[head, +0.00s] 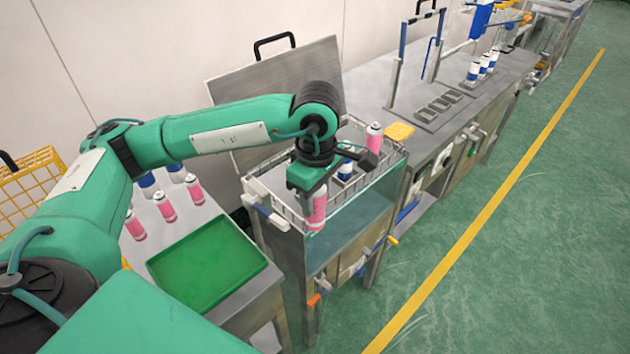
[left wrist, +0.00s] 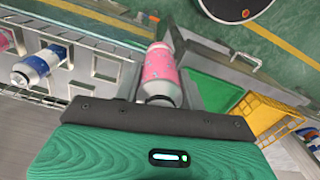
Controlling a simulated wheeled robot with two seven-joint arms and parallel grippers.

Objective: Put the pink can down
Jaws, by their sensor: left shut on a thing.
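My left gripper (head: 312,190) is shut on a pink can (head: 317,211) with a white top. It holds the can by the front left part of a glass-walled tank (head: 362,212) with a wire basket inside. In the left wrist view the pink can (left wrist: 161,75) sits between the two fingers. Whether its base touches anything is hidden. Another pink can (head: 374,138) and a blue-and-white can (head: 346,168) stand in the basket behind the gripper. The left wrist view also shows a blue-and-white can (left wrist: 38,67) in the rack. My right gripper is not in view.
Several pink and blue cans stand on the left table beside an empty green tray (head: 207,264). A tilted metal lid (head: 275,72) rises behind the tank. A yellow sponge-like block (head: 399,131) lies on the bench to the right, where more blue-and-white cans (head: 483,67) stand.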

